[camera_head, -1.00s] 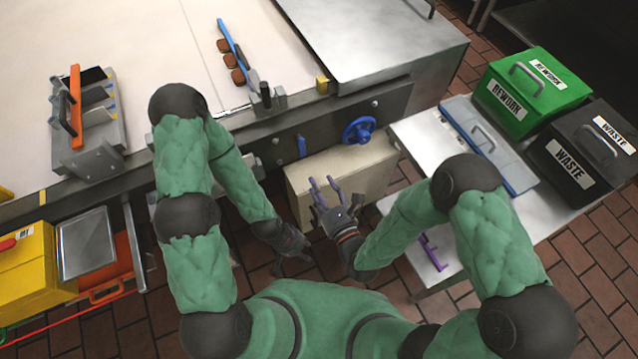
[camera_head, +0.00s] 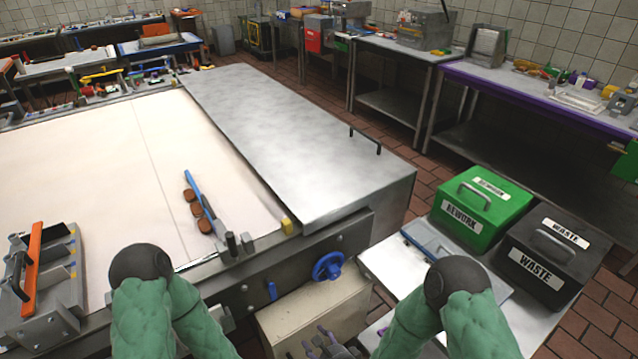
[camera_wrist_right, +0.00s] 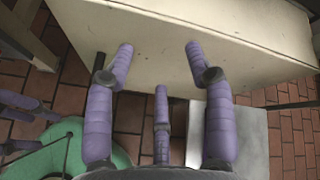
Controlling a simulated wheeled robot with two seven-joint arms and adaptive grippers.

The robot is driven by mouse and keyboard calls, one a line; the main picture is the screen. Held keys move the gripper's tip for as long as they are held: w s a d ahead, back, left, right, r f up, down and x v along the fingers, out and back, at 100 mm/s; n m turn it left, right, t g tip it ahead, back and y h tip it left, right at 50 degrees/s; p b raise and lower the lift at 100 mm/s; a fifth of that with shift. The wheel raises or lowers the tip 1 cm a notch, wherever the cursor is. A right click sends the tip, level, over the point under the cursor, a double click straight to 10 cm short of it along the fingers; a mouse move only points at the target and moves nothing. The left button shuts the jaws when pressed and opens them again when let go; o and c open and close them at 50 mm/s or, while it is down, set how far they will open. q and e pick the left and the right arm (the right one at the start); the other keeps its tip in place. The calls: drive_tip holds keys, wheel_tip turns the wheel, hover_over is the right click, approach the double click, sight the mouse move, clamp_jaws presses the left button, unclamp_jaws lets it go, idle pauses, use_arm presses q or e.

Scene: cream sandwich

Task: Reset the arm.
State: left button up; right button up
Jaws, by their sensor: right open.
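My right gripper (camera_wrist_right: 160,75) is open in the right wrist view, its purple fingers spread with nothing between them. Beyond its fingers is the pale side of a cream-coloured box (camera_wrist_right: 200,40). In the head view only the tip of my right gripper (camera_head: 325,345) shows at the bottom edge, in front of the same cream box (camera_head: 310,305). My green right arm (camera_head: 450,320) and left arm (camera_head: 165,310) come up from the bottom edge. My left gripper is out of the head view.
A conveyor (camera_head: 100,170) with brown pieces (camera_head: 196,203) beside a blue bar lies ahead. A metal cover (camera_head: 270,130) adjoins it. Green REWORK (camera_head: 480,215) and black WASTE (camera_head: 550,255) bins stand on the right-hand table. Workbenches line the back; tiled floor lies between.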

drive_tip(key=s+d+f+n+g+h, duration=0.2)
drive_tip(key=s+d+f+n+g, duration=0.8)
drive_tip(key=n, duration=0.7)
drive_tip(key=s, duration=0.3)
drive_tip(key=shift+s+f+p, duration=0.3)
